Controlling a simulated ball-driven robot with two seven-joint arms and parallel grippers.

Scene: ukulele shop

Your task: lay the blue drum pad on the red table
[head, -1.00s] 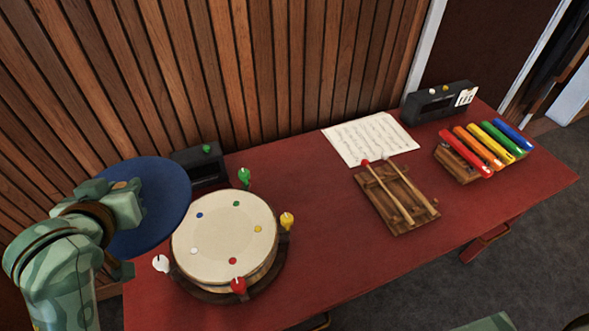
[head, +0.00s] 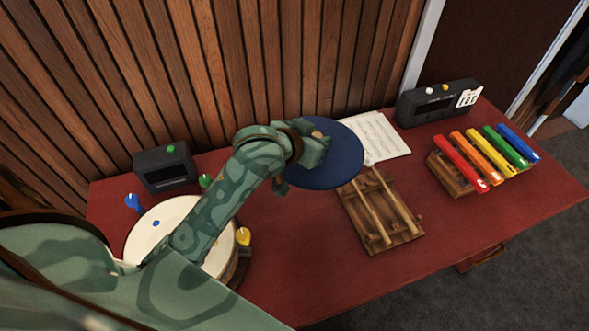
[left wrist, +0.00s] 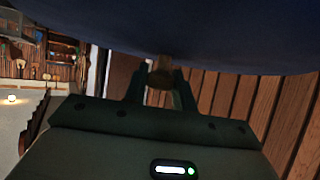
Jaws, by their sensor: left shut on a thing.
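The blue drum pad (head: 345,165) is a dark blue disc in the middle of the head view. My left gripper (head: 318,148) is shut on the pad's small brown knob (left wrist: 160,72), which shows between the fingers in the left wrist view. The pad's underside or face (left wrist: 200,30) fills the top of that view. The pad appears held above the red table (head: 285,270), overlapping the sheet music and the back of the wooden rack in the picture; its exact height is unclear. My right gripper is not in view.
A drum with coloured pegs (head: 150,225) stands at left, partly hidden by my arm. A wooden rack with sticks (head: 385,215), sheet music (head: 385,140), a coloured-bar xylophone (head: 480,160) and two dark boxes (head: 165,168) (head: 435,103) occupy the table. The front middle is bare.

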